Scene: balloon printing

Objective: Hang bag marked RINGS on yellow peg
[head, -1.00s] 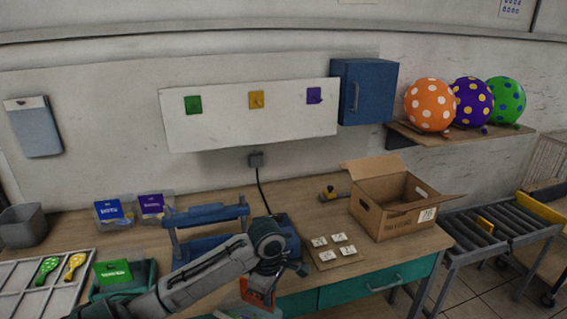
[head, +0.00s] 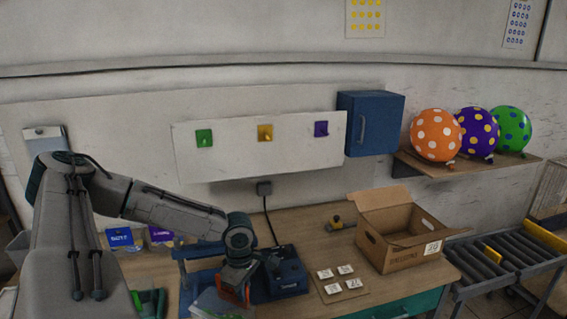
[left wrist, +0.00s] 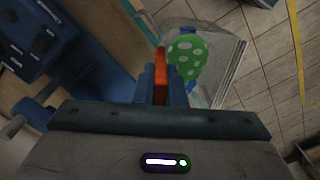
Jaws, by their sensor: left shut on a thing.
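My left gripper (head: 237,280) is at the front of the bench, shut on the orange top of a clear bag (head: 207,304). In the left wrist view, the orange top (left wrist: 160,80) is pinched between the blue fingers, and a green piece with white dots (left wrist: 186,58) shows in the clear bag. No marking on this bag can be read, so I cannot tell whether it says RINGS. The yellow peg (head: 265,133) is at the middle of the white wall board (head: 233,158), between a green peg (head: 204,138) and a purple peg (head: 321,129). It looks empty. My right gripper is out of view.
A blue wall cabinet (head: 371,124) is right of the board. A dark blue device (head: 287,275), small cards (head: 340,280) and an open carton (head: 400,250) stand on the bench. Other bags (head: 120,238) are partly behind my left arm. The space before the board looks clear.

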